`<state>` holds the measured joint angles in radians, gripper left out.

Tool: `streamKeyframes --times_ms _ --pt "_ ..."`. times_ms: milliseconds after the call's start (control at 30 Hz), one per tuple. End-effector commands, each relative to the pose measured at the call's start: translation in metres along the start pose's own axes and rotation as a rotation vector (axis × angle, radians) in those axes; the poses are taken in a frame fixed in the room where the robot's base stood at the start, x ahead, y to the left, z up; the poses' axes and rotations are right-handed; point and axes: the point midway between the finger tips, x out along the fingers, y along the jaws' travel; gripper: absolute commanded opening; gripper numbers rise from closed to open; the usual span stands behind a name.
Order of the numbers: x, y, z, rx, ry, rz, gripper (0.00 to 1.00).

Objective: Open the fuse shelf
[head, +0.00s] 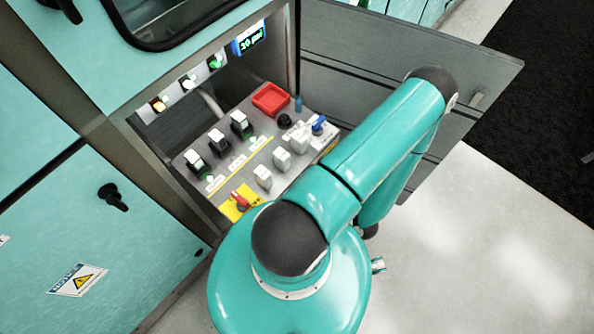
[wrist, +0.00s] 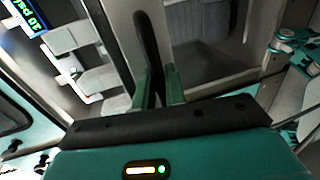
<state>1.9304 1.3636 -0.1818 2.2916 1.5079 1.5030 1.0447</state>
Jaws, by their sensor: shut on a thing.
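My gripper (wrist: 157,88) shows in the wrist view, with its two green fingers closed around the lower end of a dark upright bar (wrist: 147,40). In the head view my arm hides the gripper and what it holds. A grey sloped control shelf (head: 203,179) with black and white switches stands in the cabinet opening, left of my arm. I cannot tell whether this shelf is the fuse shelf, or whether the dark bar is its handle. Beyond the fingers, the wrist view shows a grey recess (wrist: 210,45).
A grey door panel (head: 340,75) stands swung out to the right, behind my arm. A red knob (head: 241,199), a red tray (head: 270,98) and a lit green display (head: 250,38) are at the cabinet. Pale floor (head: 480,240) lies clear at the right.

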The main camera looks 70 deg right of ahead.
Motion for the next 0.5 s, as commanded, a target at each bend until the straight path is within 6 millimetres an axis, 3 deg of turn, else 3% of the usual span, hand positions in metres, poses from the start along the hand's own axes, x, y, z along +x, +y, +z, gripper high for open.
streamKeyframes --times_ms 500 --pt "-0.0097 -0.0013 0.0004 -0.001 0.0 0.003 0.0"
